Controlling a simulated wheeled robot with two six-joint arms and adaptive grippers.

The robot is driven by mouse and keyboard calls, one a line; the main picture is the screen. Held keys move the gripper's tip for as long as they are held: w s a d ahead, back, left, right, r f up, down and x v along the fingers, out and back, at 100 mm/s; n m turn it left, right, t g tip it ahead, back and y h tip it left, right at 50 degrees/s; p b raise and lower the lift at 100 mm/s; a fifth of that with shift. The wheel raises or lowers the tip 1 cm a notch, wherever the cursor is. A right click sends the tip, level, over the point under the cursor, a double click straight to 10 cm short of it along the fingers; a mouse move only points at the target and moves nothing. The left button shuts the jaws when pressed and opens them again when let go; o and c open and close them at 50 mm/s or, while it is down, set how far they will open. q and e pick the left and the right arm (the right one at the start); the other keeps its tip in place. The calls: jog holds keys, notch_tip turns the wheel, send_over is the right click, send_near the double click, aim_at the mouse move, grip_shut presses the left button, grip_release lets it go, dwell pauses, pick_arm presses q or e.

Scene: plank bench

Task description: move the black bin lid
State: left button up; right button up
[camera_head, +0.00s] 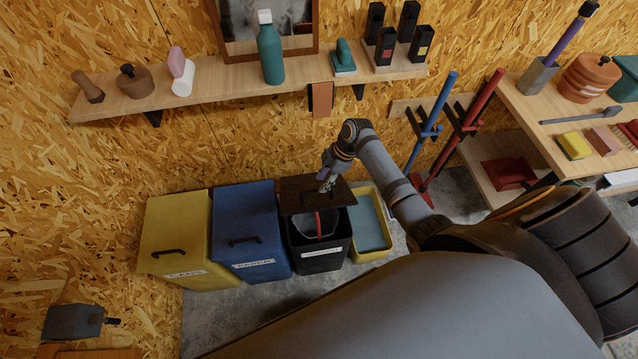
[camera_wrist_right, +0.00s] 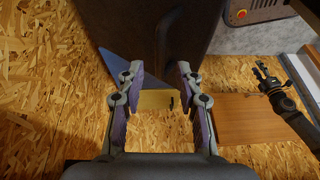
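The black bin (camera_head: 320,256) stands in a row of bins along the wall. Its dark lid (camera_head: 299,196) is raised and tilted at the back, so the grey lining and a red strip inside show. My right gripper (camera_head: 326,184) is at the right part of the lid. In the right wrist view the fingers of my right gripper (camera_wrist_right: 158,74) are apart with nothing gripped between them. A large dark panel, seemingly the lid (camera_wrist_right: 155,35), lies just beyond the fingertips; contact is unclear. A dark gripper, seemingly my left one (camera_wrist_right: 270,82), shows at the right there, its opening unclear.
A blue bin (camera_head: 247,229) and a yellow bin (camera_head: 177,230) stand left of the black bin. A yellow tub (camera_head: 373,252) stands close on its right. A shelf (camera_head: 220,82) with bottles and tools runs above. A workbench (camera_head: 535,104) stands at the right.

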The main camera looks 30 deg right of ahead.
jog(key=shift+x, duration=1.7)
grip_shut()
